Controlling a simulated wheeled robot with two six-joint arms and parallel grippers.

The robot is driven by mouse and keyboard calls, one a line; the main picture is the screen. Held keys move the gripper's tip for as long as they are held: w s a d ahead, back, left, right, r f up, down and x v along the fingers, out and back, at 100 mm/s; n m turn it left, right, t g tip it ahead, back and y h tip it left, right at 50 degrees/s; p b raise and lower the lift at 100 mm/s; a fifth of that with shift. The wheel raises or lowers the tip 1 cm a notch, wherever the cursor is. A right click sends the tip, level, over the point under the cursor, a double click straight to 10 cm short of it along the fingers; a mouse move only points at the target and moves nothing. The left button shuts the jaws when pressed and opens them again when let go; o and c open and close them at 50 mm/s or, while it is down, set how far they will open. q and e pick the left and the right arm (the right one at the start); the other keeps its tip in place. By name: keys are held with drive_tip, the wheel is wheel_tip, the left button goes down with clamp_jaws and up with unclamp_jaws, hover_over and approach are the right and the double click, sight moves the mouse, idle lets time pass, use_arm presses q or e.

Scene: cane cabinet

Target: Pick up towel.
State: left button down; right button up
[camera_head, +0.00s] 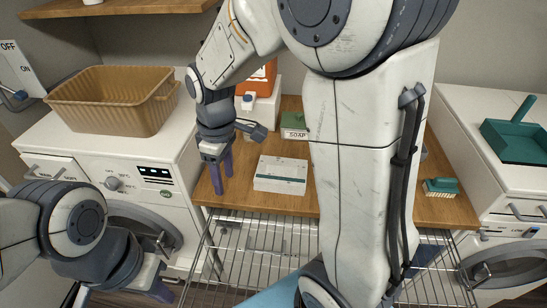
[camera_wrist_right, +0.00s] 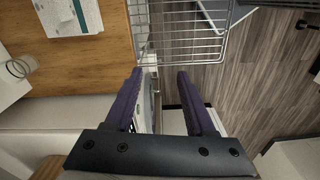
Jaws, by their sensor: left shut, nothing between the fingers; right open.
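A light blue surface (camera_head: 276,297), perhaps cloth, shows at the bottom edge of the head view, largely cut off; I cannot tell whether it is the towel. No other towel is clearly visible. My right gripper (camera_head: 222,184) points down, open and empty, left of a white box with a teal band (camera_head: 281,175). Its two purple fingers are spread in the right wrist view (camera_wrist_right: 160,78), with nothing between them. My left gripper (camera_head: 161,292) is low at the bottom left in front of the washer, shut and empty, partly cut off.
The wooden counter (camera_head: 239,187) holds a soap box (camera_head: 293,132) and a teal brush (camera_head: 441,187). A wire rack (camera_head: 262,236) juts out in front. A tan basket (camera_head: 112,105) stands on the left washer; a teal dustpan (camera_head: 517,139) is on the right machine. My arm hides the middle.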

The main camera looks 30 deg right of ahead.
drive_tip(key=w+d+p, duration=0.1)
drive_tip(key=w+d, duration=0.6)
drive_tip(key=d, duration=0.5)
drive_tip(key=n+p, duration=0.1)
drive_tip(key=p, duration=0.1)
hover_over(282, 165)
wheel_tip(282, 165, down, 8)
drive_tip(key=shift+w+d+r, duration=0.1)
drive_tip(key=shift+r, duration=0.15)
wheel_tip(282, 165, down, 5)
drive_tip(key=shift+r+p, duration=0.15)
drive_tip(key=shift+p, duration=1.05)
drive_tip(key=shift+f, duration=0.5)
use_arm(q)
wheel_tip(282, 165, up, 6)
drive_tip(key=shift+d+r, duration=0.15)
drive_tip(key=shift+d, duration=0.05)
use_arm(e)
clamp_jaws()
